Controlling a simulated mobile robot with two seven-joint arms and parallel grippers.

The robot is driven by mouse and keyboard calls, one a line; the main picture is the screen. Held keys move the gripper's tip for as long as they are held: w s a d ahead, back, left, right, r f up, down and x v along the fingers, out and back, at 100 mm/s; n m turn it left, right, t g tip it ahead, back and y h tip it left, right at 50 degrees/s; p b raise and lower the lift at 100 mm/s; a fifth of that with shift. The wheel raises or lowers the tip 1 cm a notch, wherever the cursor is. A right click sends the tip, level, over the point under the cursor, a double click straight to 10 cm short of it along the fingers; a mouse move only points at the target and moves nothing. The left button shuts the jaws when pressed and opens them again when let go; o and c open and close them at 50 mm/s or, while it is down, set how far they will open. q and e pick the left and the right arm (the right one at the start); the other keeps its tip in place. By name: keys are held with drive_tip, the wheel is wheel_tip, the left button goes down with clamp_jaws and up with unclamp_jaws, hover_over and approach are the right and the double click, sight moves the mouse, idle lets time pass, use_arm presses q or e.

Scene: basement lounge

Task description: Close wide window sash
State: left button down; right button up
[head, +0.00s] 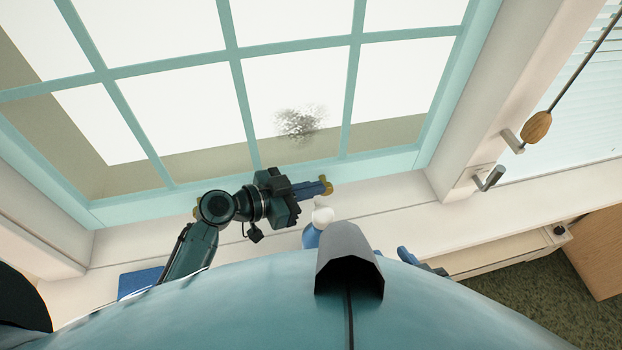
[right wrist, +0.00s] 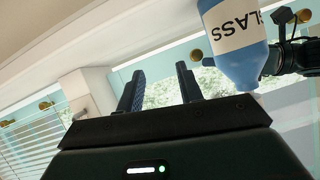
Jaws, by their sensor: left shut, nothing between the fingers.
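The wide window sash (head: 237,60) is a teal frame with a grid of panes across the top of the head view. I cannot tell how far open it stands. A brass lift (head: 328,186) shows at its bottom rail. My left gripper (head: 325,188) is shut and empty, with its blue fingertips at the lift; contact is unclear. My right gripper (right wrist: 158,75) is open and empty in the right wrist view, with pale window frame and greenery beyond its fingers. In the head view, a blue part at lower right looks like its finger.
A blue-and-white bottle labelled GLASS (right wrist: 232,38) stands close to my left gripper; its white top (head: 322,215) shows in the head view. The pale sill (head: 390,205) runs below the sash.

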use_arm(q)
wheel_tip(320, 180, down, 3)
drive_tip(key=shift+f+b, duration=0.1)
drive_tip(key=shift+b, duration=0.9)
drive_tip(key=shift+f, duration=0.1)
drive_tip(key=shift+b, duration=0.3)
drive_tip(key=shift+s+f, duration=0.1)
use_arm(e)
drive_tip(key=shift+s+d+r+t, duration=0.45)
drive_tip(key=shift+s+d+t, duration=0.05)
drive_tip(key=shift+d+t, duration=0.3)
